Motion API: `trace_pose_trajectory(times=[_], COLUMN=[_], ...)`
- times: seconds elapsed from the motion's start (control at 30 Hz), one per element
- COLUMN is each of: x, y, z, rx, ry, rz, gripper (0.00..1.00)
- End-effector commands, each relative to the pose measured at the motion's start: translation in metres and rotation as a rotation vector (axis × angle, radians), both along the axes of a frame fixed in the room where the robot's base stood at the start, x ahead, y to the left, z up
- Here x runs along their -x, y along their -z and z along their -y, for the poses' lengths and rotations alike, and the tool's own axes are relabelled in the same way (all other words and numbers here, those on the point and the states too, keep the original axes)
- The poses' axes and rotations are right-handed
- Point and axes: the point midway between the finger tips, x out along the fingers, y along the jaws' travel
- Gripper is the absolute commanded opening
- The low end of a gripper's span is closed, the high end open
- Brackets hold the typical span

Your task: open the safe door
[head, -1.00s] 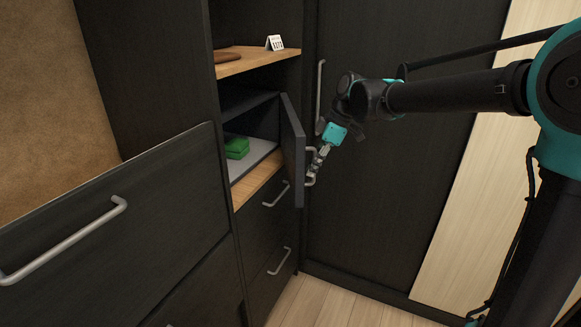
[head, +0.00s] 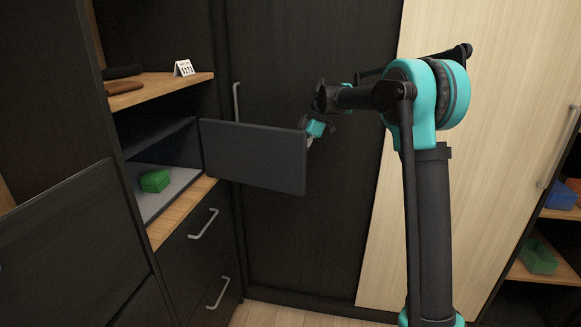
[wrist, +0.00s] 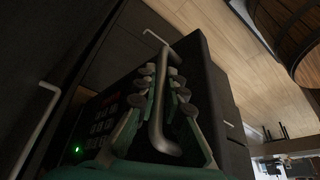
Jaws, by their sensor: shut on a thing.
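The safe door (head: 253,157) stands swung wide open in the head view, its inner face toward me. The safe's inside (head: 160,160) shows to its left, with a green box (head: 154,181) on its floor. My gripper (head: 311,138) is behind the door's outer edge, and its fingers are largely hidden there. In the wrist view my gripper (wrist: 158,105) is shut on the door's handle (wrist: 159,95), a pale bar between the fingers. A keypad (wrist: 100,122) with a green light is on the door's outer face beside it.
A wooden shelf (head: 160,88) above the safe holds a small sign (head: 184,68) and dark items. Drawers with handles (head: 203,224) are below. A tall dark panel with a vertical handle (head: 237,103) stands behind the door. Open shelves (head: 545,240) are at far right.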

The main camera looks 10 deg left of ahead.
Motion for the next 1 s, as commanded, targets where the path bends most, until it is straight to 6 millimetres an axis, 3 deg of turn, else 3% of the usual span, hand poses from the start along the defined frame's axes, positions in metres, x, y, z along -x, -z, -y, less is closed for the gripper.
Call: trace_pose_trajectory(times=[0.1,0.3,0.73,0.77,0.9,1.0], x=[-0.015,-0.028,-0.030,-0.030,-0.030,-0.030], y=[0.001,0.001,0.001,0.001,0.000,0.000], z=[0.006,0.008,0.009,0.009,0.008,0.007], rx=[0.007,0.008,0.009,0.009,0.006,0.005], ry=[0.004,0.004,0.005,0.005,0.005,0.004], rz=[-0.001,-0.001,0.000,0.000,0.001,0.001], gripper=[0.00,0.00,0.00,0.12,0.29,0.31])
